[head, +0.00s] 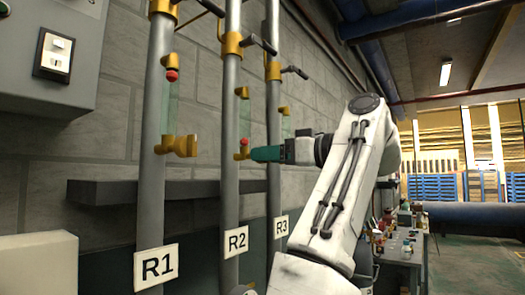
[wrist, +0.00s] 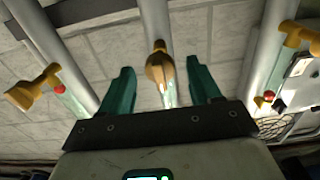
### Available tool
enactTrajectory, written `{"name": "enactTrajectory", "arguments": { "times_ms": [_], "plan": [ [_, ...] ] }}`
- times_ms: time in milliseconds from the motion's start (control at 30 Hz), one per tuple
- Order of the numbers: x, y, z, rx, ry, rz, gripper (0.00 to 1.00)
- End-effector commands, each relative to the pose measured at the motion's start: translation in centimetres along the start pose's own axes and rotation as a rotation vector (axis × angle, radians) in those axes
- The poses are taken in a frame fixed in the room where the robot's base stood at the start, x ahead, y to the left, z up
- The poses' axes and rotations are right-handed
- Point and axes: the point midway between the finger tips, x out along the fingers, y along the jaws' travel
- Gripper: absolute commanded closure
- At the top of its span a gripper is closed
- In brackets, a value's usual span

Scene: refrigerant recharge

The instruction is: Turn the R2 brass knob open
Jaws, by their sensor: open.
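The R2 pipe (head: 231,110) is the middle of three grey upright pipes, with the R2 label (head: 236,242) low on it. Its brass knob (head: 241,155) sits under a red bead at the foot of a sight glass. My gripper (head: 254,154) has teal fingers and reaches in from the right at this knob's height. In the wrist view my gripper (wrist: 160,66) is open, with the R2 brass knob (wrist: 158,66) between its two fingers. A gap shows on both sides of the knob. In the head view the fingers partly hide the knob.
The R1 pipe (head: 152,130) with its brass knob (head: 182,146) stands left, and the R3 pipe (head: 273,150) right. Black lever handles (head: 262,44) stick out above. A dark shelf (head: 110,192) runs behind the pipes. A cluttered bench (head: 405,250) stands at right.

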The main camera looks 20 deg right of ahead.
Motion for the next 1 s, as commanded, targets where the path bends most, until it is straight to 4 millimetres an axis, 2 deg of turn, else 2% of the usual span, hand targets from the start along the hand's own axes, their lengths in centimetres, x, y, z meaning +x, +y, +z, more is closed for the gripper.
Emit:
{"name": "enactTrajectory", "arguments": {
  "times_ms": [33,200,567,1000],
  "plan": [
    [0.8,0.0,-0.2,0.001,-0.001,-0.002,0.37],
    [2.3,0.0,-0.1,0.001,-0.001,0.0,0.37],
    [2.8,0.1,0.0,0.0,0.001,0.001,0.37],
    [2.7,0.1,0.0,0.0,0.001,0.002,0.78]
  ]
}}
